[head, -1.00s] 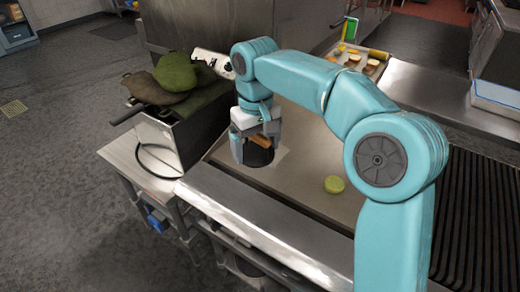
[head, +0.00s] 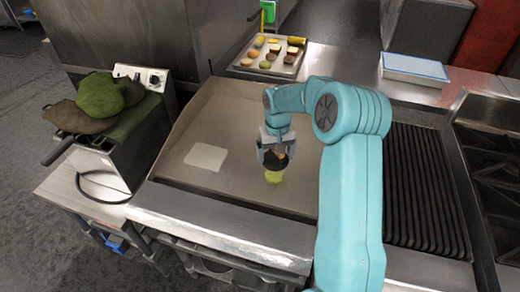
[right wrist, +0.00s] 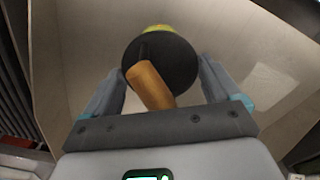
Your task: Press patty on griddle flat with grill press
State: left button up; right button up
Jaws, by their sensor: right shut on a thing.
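My right gripper (head: 275,156) is shut on the wooden handle of the grill press (right wrist: 152,86), whose round black plate faces the griddle (head: 232,122). The yellow-green patty (head: 274,177) lies on the griddle at the plate's near edge in the head view, partly hidden by the press. In the right wrist view a strip of the patty (right wrist: 158,28) shows past the plate's far edge. I cannot tell whether the plate touches the patty. My left gripper is not in view.
A white square sheet (head: 206,157) lies on the griddle to the left. A fryer-like unit with green and brown mitts (head: 100,96) stands further left. A tray of food pieces (head: 268,58) is behind. A ribbed grill (head: 420,190) is on the right.

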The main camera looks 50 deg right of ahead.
aim_at(275, 175)
jog(key=shift+s+f+b, duration=0.1)
jog(key=shift+f+b, duration=0.45)
jog(key=shift+f, duration=0.2)
jog(key=shift+f+b, duration=1.2)
jog(key=shift+f, duration=0.65)
jog(key=shift+f, duration=0.25)
jog(key=shift+s+a+f+b, duration=0.1)
jog(key=shift+a+f+b, duration=0.05)
jog(key=shift+f+b, duration=0.2)
dwell(0.9)
jog(key=shift+r, duration=0.2)
dwell(1.3)
